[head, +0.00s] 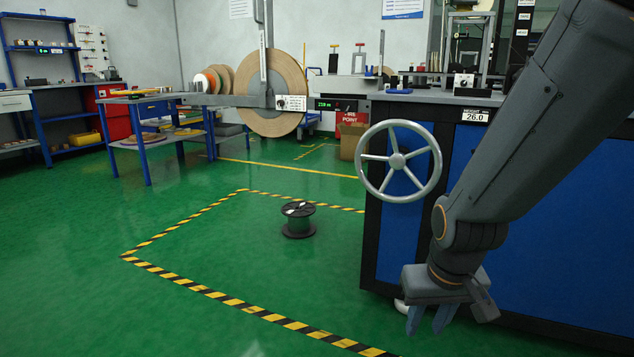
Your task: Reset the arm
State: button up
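My arm comes down from the upper right of the head view, in front of the blue machine cabinet. My gripper (427,325) hangs at its lower end with the fingers pointing down. Its two blue fingers show a gap between them, and I see nothing held there. The fingertips are low, in front of the cabinet's lower left corner and above the green floor.
The blue cabinet (402,235) with a grey handwheel (398,160) stands close beside and behind my arm. A black spool (298,220) stands on the floor inside yellow-black tape (232,301). A blue-legged table (142,145) is further back. Open floor lies at left.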

jog(key=s+a+r+n+g+y+p, duration=0.1)
jog(key=s+a+r+n, duration=0.1)
jog(key=s+a+r, duration=0.35)
jog(key=s+a+r+n+g+p, duration=0.1)
jog(key=s+a+r+n, duration=0.1)
jog(key=s+a, duration=0.55)
jog(key=s+a+r+n+g+y+p, duration=0.1)
jog(key=s+a+r+n, duration=0.1)
jog(key=s+a+r, duration=0.45)
jog(key=d+r+m+p, duration=0.2)
jog(key=d+r+p, duration=0.4)
jog(key=p, duration=0.6)
jog(key=w+d+r+m+h+p, duration=0.1)
jog(key=d+r+m+p, duration=0.1)
jog(key=d+r+p, duration=0.4)
jog(key=d+r+m+h+p, duration=0.1)
jog(key=d+r+p, duration=0.5)
jog(key=r+p, duration=0.7)
jog(key=m+p, duration=0.1)
jog(key=p, duration=0.5)
jog(key=shift+w+d+r, duration=0.3)
jog(key=shift+r, duration=0.05)
